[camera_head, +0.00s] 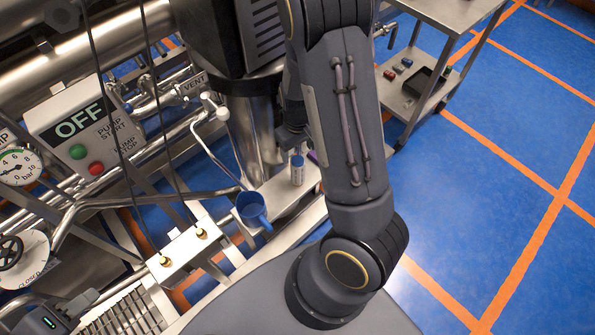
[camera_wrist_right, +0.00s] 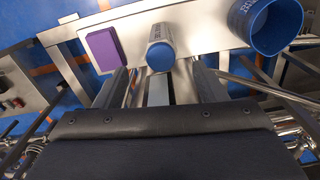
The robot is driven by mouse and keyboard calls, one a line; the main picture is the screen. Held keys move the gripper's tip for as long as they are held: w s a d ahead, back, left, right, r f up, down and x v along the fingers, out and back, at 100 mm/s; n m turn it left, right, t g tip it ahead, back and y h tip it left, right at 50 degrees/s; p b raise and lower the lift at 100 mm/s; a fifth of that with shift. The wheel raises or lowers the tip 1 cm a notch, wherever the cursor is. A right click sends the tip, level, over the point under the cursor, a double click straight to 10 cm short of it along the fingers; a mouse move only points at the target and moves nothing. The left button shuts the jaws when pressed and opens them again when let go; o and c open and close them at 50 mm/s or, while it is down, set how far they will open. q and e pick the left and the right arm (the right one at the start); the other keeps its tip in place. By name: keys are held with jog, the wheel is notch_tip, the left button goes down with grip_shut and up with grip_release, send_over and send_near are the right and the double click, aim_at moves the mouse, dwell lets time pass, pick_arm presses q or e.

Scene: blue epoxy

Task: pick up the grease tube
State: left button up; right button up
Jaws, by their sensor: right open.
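The grease tube (camera_head: 298,168) is a small white cylinder with a blue cap, standing on the narrow metal ledge in the head view. In the right wrist view the tube (camera_wrist_right: 160,48) shows its blue end and dark print, just beyond the fingertips and roughly centred between them. My right gripper (camera_wrist_right: 163,85) is open and empty. In the head view my right gripper (camera_head: 291,136) is partly hidden behind its arm, just above the tube. A dark part of my left gripper (camera_head: 45,319) shows at the bottom left corner; its fingers cannot be made out.
A blue mug (camera_head: 252,210) stands on the ledge left of the tube. A purple block (camera_wrist_right: 104,47) lies on its other side. Pipes and a pump control box (camera_head: 85,127) crowd the left. A metal cart (camera_head: 418,88) stands at upper right; the blue floor there is clear.

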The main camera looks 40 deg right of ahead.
aim_at(298, 159)
jog(key=shift+f, duration=3.1)
jog(key=shift+c, duration=0.2)
jog(key=c, duration=1)
